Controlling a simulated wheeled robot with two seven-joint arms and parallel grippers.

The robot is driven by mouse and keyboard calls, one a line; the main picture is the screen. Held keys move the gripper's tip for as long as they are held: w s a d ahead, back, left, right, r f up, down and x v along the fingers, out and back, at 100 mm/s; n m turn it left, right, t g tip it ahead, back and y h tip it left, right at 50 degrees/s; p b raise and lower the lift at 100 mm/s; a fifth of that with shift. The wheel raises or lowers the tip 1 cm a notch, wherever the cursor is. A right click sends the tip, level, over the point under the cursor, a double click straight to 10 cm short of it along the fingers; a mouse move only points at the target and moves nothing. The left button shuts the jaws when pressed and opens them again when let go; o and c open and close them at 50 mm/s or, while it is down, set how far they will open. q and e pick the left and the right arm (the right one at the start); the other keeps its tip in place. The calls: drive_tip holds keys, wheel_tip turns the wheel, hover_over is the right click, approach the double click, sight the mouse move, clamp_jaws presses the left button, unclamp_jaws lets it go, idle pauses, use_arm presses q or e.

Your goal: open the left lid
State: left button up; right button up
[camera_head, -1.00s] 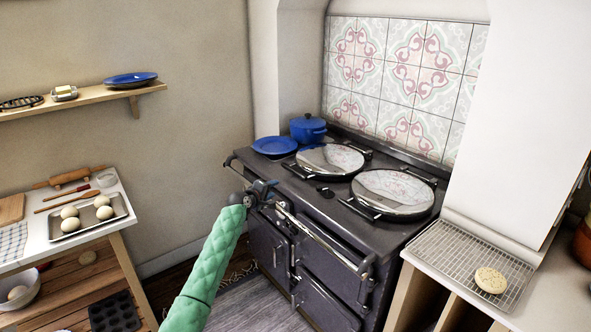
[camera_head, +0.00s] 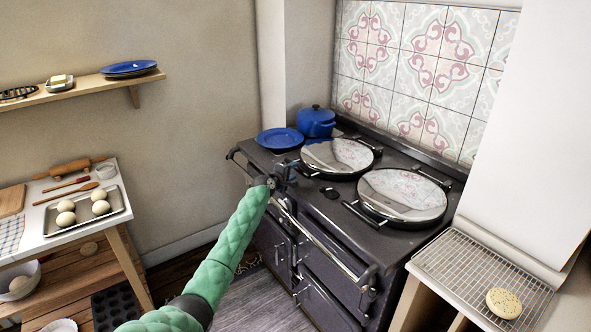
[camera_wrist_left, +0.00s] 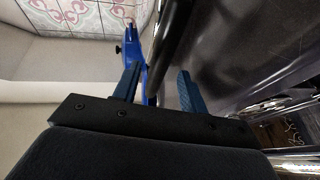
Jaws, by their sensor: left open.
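The left lid (camera_head: 340,154) is a round, shiny chrome cover lying closed on the dark range cooker (camera_head: 345,228), with a bar handle at its front. My left gripper (camera_head: 287,174) is at the cooker's front left edge, just short of the lid and near the front rail. In the left wrist view its two blue fingers (camera_wrist_left: 158,80) stand apart with nothing gripped, and a dark edge shows beyond them. The lid itself cannot be made out in that view. My right gripper is not in view.
The right lid (camera_head: 402,194) is also closed. A blue plate (camera_head: 279,138) and a blue pot (camera_head: 316,122) stand at the cooker's back left. A wire rack (camera_head: 470,268) with a round bread (camera_head: 503,303) is on the right counter.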

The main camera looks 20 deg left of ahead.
use_arm(q)
drive_tip(key=shift+w+d+f, duration=0.15)
drive_tip(key=shift+w, duration=0.8)
drive_tip(key=shift+w+d, duration=0.1)
drive_tip(key=shift+w, duration=0.05)
drive_tip(key=shift+f, duration=0.1)
drive_tip(key=shift+c, duration=0.4)
clamp_jaws()
